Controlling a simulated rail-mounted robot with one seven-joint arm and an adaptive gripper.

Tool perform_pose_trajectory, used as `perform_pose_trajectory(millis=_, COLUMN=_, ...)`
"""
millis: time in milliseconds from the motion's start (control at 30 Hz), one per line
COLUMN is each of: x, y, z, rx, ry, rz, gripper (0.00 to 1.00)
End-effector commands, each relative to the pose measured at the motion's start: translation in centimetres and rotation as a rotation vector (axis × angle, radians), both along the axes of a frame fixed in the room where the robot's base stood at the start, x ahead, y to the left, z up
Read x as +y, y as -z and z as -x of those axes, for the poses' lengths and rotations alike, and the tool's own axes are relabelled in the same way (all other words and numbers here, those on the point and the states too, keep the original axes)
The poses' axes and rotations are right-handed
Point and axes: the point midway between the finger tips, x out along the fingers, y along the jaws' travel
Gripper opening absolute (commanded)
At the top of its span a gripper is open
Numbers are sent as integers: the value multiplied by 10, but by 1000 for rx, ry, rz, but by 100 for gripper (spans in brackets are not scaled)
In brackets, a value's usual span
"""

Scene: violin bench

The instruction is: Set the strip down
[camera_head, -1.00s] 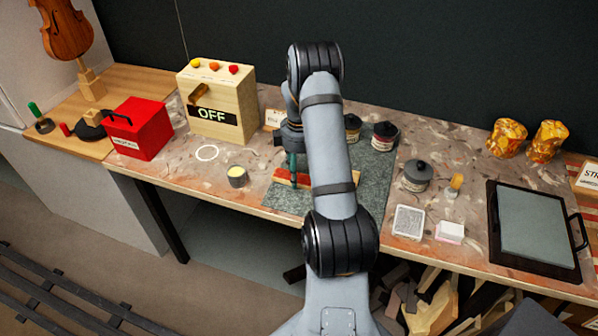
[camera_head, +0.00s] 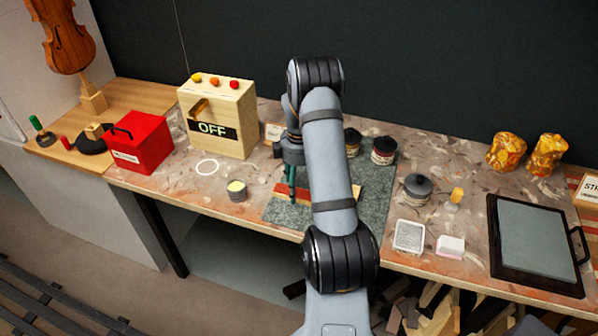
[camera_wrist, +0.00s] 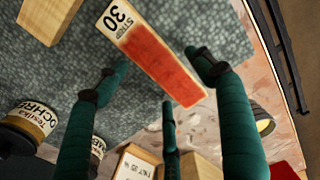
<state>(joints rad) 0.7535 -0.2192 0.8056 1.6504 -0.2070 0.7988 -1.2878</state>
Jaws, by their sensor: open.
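The strip (camera_wrist: 150,57), a flat wooden piece with a red face and a white end label reading "STRIP 30", lies on or just above the grey mat; the exact contact cannot be told. In the head view its red part (camera_head: 312,190) shows beside my fingers, with the middle hidden by my arm. In the head view my gripper (camera_head: 292,192) points down at the mat.
The grey mat (camera_head: 374,205) is mostly clear at its right. Dark jars (camera_head: 384,151) stand behind it. A wooden box marked OFF (camera_head: 228,122) and a red box (camera_head: 140,141) stand further left. A dark-framed tray (camera_head: 535,246) lies right.

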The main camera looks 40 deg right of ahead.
Motion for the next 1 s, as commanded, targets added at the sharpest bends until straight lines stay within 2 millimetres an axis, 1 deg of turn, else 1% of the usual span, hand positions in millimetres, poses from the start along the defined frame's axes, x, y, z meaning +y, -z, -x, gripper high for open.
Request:
perform_pose_trajectory(millis=300, x=-1, y=-69, z=-2, rx=-6, ry=0, rz=4, gripper=68)
perform_pose_trajectory(millis=400, x=-1, y=-87, z=-1, rx=-4, ry=0, rz=3, gripper=68)
perform_pose_trajectory(millis=500, x=-1, y=-100, z=-1, rx=-3, ry=0, rz=2, gripper=68)
perform_pose_trajectory(millis=600, x=-1, y=-108, z=0, rx=-2, ry=0, rz=3, gripper=68)
perform_pose_trajectory(millis=700, x=0, y=-111, z=0, rx=-1, ry=0, rz=1, gripper=68)
perform_pose_trajectory(millis=1000, x=0, y=-111, z=0, rx=0, ry=0, rz=0, gripper=68)
